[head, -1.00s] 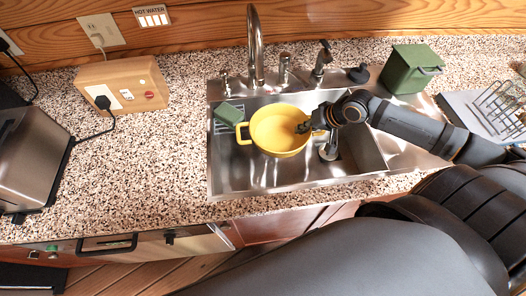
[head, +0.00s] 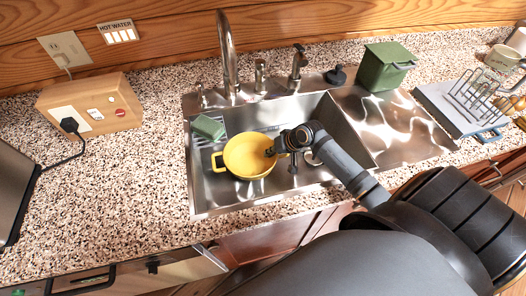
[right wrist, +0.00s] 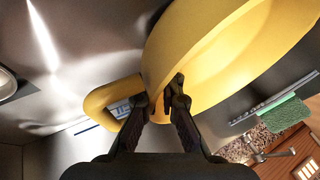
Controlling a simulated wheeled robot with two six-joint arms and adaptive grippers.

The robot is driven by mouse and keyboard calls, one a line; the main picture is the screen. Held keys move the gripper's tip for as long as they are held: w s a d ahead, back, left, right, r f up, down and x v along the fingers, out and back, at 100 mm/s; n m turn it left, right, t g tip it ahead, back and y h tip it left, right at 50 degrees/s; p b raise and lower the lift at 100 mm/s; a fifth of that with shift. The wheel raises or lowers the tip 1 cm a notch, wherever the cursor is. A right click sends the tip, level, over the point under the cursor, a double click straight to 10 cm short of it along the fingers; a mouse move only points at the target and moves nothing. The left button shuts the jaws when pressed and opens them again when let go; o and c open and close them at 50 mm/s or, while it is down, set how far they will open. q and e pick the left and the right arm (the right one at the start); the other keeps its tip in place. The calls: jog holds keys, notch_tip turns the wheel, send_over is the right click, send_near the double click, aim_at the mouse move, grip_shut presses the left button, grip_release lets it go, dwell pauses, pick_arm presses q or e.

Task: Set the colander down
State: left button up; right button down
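The yellow colander (head: 247,168) is in the sink basin (head: 215,194), upright or nearly so, with one loop handle towards the left. My right gripper (head: 278,147) is at its right side. In the right wrist view, the fingers (right wrist: 160,98) are close together with a yellow part of the colander (right wrist: 215,60) between them, where the near handle meets the wall. The gripper looks shut on it. Whether the colander's underside touches the basin floor is hidden. My left gripper is not in view.
A green sponge (head: 208,127) is at the basin's back left, also in the right wrist view (right wrist: 284,114). The faucet (head: 228,55) stands behind. A green lidded bin (head: 383,70) and a rack (head: 480,97) are to the right.

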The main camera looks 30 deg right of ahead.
aim_at(258, 155)
jog(key=w+a, duration=0.1)
jog(key=w, duration=0.1)
jog(key=shift+w+a+r, duration=0.15)
jog(key=shift+w+a, duration=0.2)
jog(key=shift+a, duration=0.05)
jog(key=shift+f+p, duration=0.3)
jog(key=shift+f, duration=0.45)
jog(key=shift+s, duration=0.1)
jog(key=c, duration=1.5)
grip_release()
jog(key=shift+f, duration=0.15)
